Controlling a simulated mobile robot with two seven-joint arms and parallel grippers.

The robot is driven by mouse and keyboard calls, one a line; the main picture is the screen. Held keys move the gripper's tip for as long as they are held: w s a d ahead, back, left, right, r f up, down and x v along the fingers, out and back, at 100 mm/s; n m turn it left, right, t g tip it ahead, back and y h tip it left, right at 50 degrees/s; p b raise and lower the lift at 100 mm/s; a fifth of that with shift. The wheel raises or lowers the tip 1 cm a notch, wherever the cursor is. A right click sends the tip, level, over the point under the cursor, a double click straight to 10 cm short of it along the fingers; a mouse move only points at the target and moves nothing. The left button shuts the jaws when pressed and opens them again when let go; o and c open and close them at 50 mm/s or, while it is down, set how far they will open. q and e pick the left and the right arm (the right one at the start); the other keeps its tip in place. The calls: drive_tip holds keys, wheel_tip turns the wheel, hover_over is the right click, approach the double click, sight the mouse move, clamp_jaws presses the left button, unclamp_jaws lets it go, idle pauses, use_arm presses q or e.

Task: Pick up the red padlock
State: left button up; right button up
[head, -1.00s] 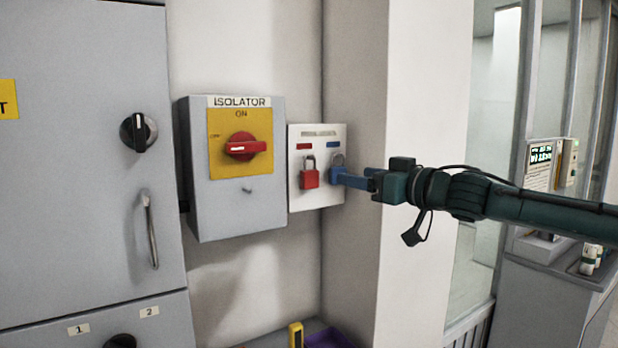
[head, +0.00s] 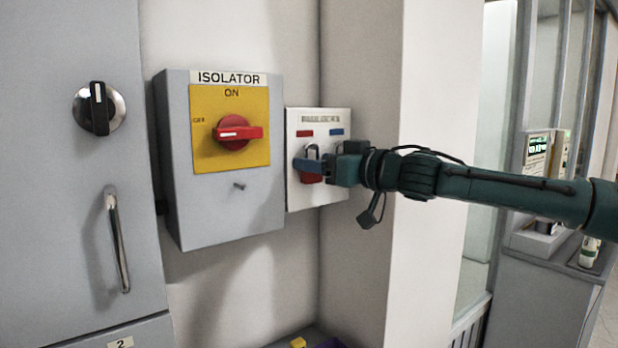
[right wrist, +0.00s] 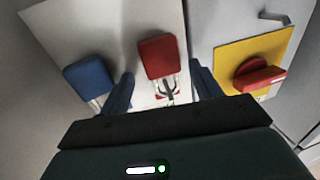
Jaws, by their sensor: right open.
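The red padlock (head: 312,179) hangs by its shackle on a white wall panel (head: 331,189). My right gripper (head: 302,164) is at the panel, its blue fingers crossing in front of the padlock in the head view. In the right wrist view the red padlock (right wrist: 157,56) shows between the two open fingers of my right gripper (right wrist: 162,72), with a gap on each side. A blue padlock (right wrist: 87,76) hangs outside the fingers, left in that view; the gripper hides it in the head view. My left gripper is not in view.
The grey isolator box (head: 220,200) with its red rotary handle (head: 237,133) stands out from the wall just left of the panel. A wall corner (head: 362,70) juts out at the right. A grey cabinet (head: 50,200) fills the left side.

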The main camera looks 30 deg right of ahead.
drive_tip(key=shift+s+a+r, duration=0.1)
drive_tip(key=shift+a+r, duration=0.1)
drive_tip(key=shift+s, duration=0.1)
drive_tip(key=shift+c, duration=0.8)
drive_tip(key=c, duration=0.9)
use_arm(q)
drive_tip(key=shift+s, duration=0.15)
use_arm(e)
drive_tip(key=shift+c, duration=0.2)
drive_tip(key=shift+r, duration=0.15)
